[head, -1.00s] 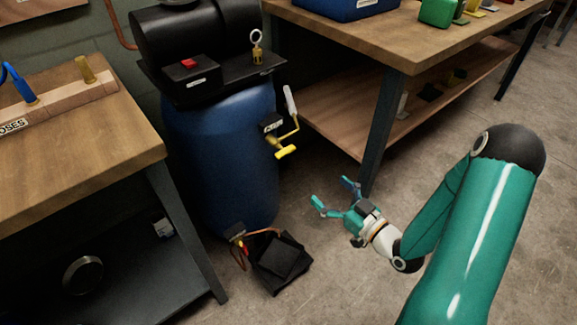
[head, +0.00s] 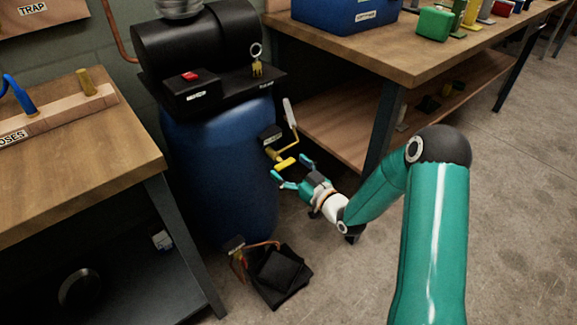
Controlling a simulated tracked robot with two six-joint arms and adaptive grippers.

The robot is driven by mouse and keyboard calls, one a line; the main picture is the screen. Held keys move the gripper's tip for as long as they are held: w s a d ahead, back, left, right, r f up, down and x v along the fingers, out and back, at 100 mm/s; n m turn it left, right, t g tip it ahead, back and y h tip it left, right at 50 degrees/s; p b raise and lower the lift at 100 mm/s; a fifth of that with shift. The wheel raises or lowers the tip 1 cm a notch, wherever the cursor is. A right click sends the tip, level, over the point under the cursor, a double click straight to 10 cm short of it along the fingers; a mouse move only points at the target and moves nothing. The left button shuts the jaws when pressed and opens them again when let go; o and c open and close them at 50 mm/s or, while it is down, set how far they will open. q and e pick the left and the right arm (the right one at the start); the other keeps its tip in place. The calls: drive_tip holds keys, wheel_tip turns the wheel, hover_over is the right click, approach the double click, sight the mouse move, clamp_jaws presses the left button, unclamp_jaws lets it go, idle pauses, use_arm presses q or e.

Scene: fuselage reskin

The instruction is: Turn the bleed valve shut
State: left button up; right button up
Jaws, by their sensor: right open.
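The bleed valve appears to be the yellow T-shaped handle (head: 285,162) on the right side of the blue compressor tank (head: 215,150). A small black label plate (head: 270,134) sits just above it, its text too small to read. A white lever (head: 290,112) stands upright on the yellow pipe beside it. My right gripper (head: 293,173) is open and empty, with its teal fingers pointing left towards the tank. Its fingertips are just below and around the yellow handle; I cannot tell whether they touch it. My left gripper is not in view.
A wooden workbench (head: 70,150) stands at the left. Another bench (head: 400,50) with a lower shelf stands behind my right arm. A black pad with a copper pipe (head: 282,275) lies at the tank's foot. The concrete floor at the right is clear.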

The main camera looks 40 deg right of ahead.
drive_tip(key=shift+w, duration=0.45)
drive_tip(key=shift+c, duration=0.2)
drive_tip(key=c, duration=1.1)
